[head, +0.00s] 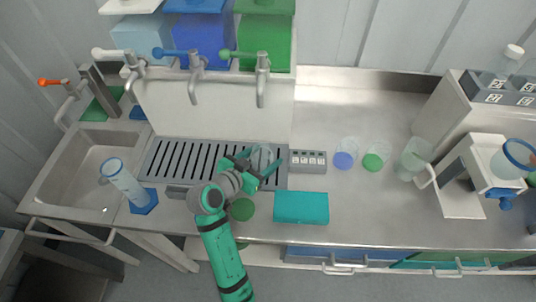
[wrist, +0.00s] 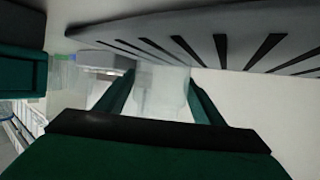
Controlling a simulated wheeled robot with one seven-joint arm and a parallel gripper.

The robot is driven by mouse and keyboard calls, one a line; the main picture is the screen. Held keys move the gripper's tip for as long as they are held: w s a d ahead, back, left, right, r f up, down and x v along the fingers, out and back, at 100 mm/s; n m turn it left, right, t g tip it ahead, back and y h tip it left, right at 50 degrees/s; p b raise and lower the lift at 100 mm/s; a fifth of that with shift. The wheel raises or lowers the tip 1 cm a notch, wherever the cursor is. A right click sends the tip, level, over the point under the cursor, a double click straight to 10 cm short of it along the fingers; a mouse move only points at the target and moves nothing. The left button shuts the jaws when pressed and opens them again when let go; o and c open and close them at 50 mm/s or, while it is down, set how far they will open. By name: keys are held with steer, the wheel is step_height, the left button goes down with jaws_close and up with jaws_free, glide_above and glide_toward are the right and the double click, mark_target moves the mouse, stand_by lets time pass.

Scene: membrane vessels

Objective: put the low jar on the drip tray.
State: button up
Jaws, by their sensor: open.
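The drip tray (head: 172,178) is a grey slab with black slots beside the sink, under the taps; it also spans the top of the wrist view (wrist: 270,62). My gripper (head: 257,165) is over the right end of the tray, its green fingers open. A pale, see-through jar (head: 263,155), apparently the low jar, is between the fingers; it also shows in the wrist view (wrist: 158,92), between both fingers and close to the slotted tray. The fingers partly hide it, and I cannot tell whether its base touches the tray.
A grey block with holes (head: 308,161) adjoins the tray's right end. A teal box (head: 301,208) and a green disc (head: 242,209) lie in front. Blue-based (head: 344,160) and green-based (head: 375,161) jars stand right. A clear blue-rimmed cylinder (head: 122,181) is left. Taps (head: 262,75) overhang the back.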

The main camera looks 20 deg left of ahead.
mark_target(255, 164)
steer(key=v, duration=0.9)
steer(key=shift+s+r, duration=0.15)
steer(key=shift+s, duration=0.1)
steer(key=shift+s+a, duration=0.1)
